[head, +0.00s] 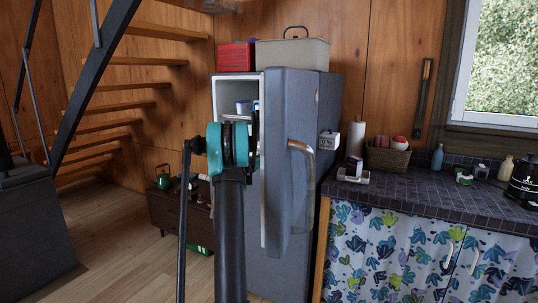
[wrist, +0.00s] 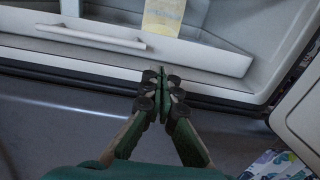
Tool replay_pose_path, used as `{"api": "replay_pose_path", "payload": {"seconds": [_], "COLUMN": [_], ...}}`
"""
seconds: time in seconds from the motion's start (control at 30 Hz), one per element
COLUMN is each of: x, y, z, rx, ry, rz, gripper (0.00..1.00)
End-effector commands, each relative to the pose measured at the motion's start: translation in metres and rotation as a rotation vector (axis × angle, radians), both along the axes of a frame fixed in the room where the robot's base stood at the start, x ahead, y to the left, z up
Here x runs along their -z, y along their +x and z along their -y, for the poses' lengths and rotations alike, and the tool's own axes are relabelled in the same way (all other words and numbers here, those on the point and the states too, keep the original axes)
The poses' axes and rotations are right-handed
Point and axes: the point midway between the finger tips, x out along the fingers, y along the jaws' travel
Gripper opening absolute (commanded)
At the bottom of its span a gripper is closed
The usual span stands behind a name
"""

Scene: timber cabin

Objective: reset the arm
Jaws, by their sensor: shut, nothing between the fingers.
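My gripper (wrist: 162,84) shows in the wrist view with its dark green fingers together and nothing between them. It is in front of a pale fridge interior with a bar handle (wrist: 92,37). In the head view my arm rises in front of the grey fridge (head: 329,110), and my gripper is hidden behind the arm's teal joint. The fridge door (head: 288,170) stands open, with its curved metal handle facing me. I cannot tell whether the fingers touch the fridge.
A counter (head: 440,196) with a basket (head: 387,158) and bottles runs along the right, above a patterned curtain (head: 400,255). Stairs (head: 115,105) rise at left. A low dark cabinet (head: 168,208) stands left of the fridge. The wooden floor at left has free room.

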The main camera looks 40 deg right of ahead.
Motion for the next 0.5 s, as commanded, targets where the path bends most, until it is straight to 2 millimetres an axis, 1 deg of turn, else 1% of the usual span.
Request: {"api": "replay_pose_path", "payload": {"seconds": [0.03,0.1,0.2,0.5], "x": [0.0,0.0,0.0,0.0], "y": [-0.002,-0.006,-0.009,-0.011], "z": [-0.008,-0.016,-0.023,-0.028], "rx": [-0.002,-0.002,0.0,0.0], "ry": [0.0,0.0,0.0,0.004], "rz": [0.0,0.0,0.0,0.004], "gripper": [0.0,0.0,0.0,0.0]}}
